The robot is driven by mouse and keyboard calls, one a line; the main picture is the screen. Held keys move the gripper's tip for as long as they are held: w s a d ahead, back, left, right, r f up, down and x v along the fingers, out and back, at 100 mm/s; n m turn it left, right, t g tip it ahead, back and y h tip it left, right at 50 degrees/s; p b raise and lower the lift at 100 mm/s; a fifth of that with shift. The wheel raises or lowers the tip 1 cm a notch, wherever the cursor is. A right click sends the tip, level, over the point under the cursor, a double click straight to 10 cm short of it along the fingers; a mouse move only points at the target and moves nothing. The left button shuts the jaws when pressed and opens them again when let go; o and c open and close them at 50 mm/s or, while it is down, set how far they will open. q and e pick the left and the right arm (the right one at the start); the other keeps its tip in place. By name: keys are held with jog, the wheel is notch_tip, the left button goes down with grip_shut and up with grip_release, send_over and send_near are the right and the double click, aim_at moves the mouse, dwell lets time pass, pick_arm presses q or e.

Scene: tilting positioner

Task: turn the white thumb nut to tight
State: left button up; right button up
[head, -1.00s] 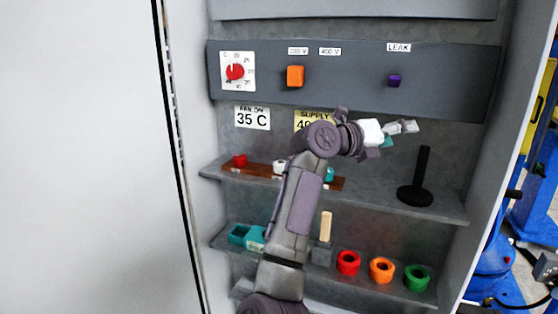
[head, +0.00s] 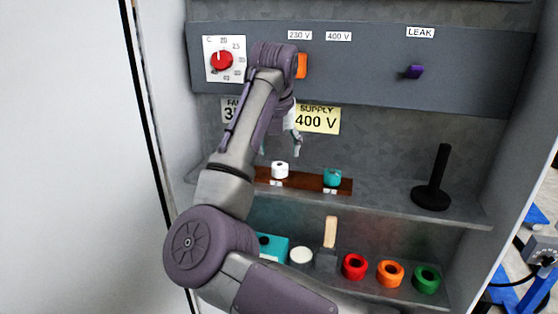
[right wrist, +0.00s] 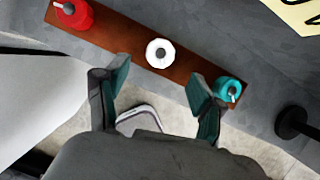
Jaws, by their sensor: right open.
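The white thumb nut (head: 280,169) sits on a brown board (head: 315,185) on the upper shelf. In the right wrist view the white thumb nut (right wrist: 153,46) shows a grey stud in its middle, between a red nut (right wrist: 78,17) and a teal nut (right wrist: 226,87). My right gripper (head: 294,146) points down above the board, a little above the white nut. Its teal fingers (right wrist: 160,84) are open and empty, apart from the nut. In the head view my arm hides the red nut. My left gripper is not in view.
A black post on a round base (head: 432,185) stands on the shelf at the right. The panel above carries a red dial (head: 221,61), an orange switch (head: 302,66) and a purple knob (head: 413,72). Rings, including a red one (head: 354,266), stand on the lower shelf.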

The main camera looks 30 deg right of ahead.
aim_at(280, 165)
jog(key=p+x, duration=0.1)
jog(key=x, duration=0.4)
jog(key=shift+w, duration=0.1)
jog(key=shift+d+f, duration=0.2)
jog(key=shift+f, duration=0.1)
jog(key=shift+w+f, duration=0.1)
jog(key=shift+f, duration=0.15)
jog(key=shift+w+d+f, duration=0.1)
jog(key=shift+w+f, duration=0.05)
jog(key=shift+f, duration=0.1)
jog(key=c, duration=1.1)
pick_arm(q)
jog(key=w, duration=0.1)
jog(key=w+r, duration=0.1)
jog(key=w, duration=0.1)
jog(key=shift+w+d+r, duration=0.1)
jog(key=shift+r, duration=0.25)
pick_arm(e)
jog(key=shift+c, duration=0.2)
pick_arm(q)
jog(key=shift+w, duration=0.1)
